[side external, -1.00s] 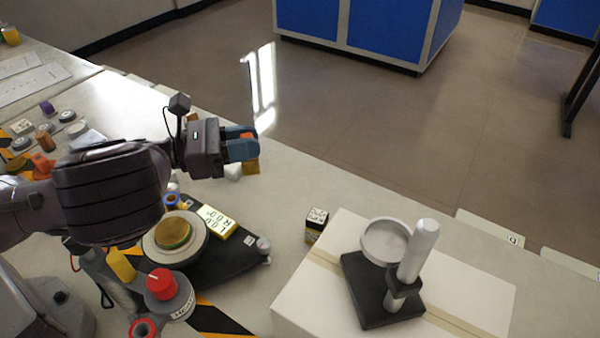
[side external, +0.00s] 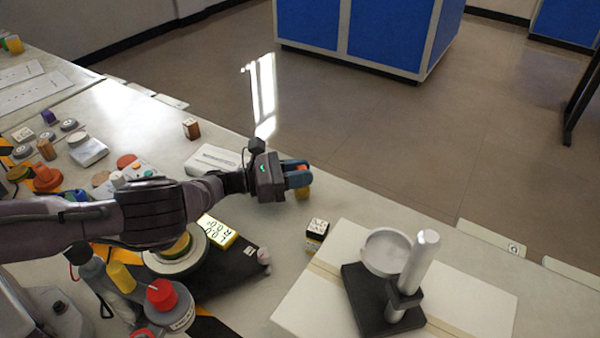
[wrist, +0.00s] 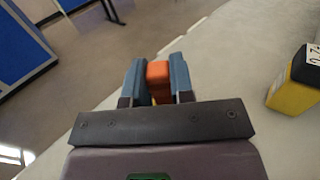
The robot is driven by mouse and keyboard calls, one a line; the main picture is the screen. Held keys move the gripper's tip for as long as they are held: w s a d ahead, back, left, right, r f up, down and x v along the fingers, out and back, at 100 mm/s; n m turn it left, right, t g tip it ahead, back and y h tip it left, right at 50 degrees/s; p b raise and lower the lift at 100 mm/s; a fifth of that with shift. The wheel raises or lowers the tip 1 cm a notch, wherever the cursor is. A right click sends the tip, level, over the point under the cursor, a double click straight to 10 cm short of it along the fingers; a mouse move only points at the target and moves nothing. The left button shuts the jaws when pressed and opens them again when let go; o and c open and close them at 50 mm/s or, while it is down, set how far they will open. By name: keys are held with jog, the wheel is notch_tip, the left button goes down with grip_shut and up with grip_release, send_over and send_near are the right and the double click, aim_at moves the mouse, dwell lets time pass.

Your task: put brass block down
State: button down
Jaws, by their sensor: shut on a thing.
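My gripper (side external: 300,178) is shut on the brass block (side external: 302,192), near the far edge of the table.
A black and yellow labelled block (side external: 316,235) stands to the right; it also shows in the wrist view (wrist: 297,82). A white box (side external: 450,295) bears a black stand (side external: 375,300) with a round dish. A dark scale base (side external: 225,275) lies left. Pale table between is bare.

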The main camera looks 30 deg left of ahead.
jog(key=shift+f, duration=0.3)
jog(key=c, duration=1)
grip_release()
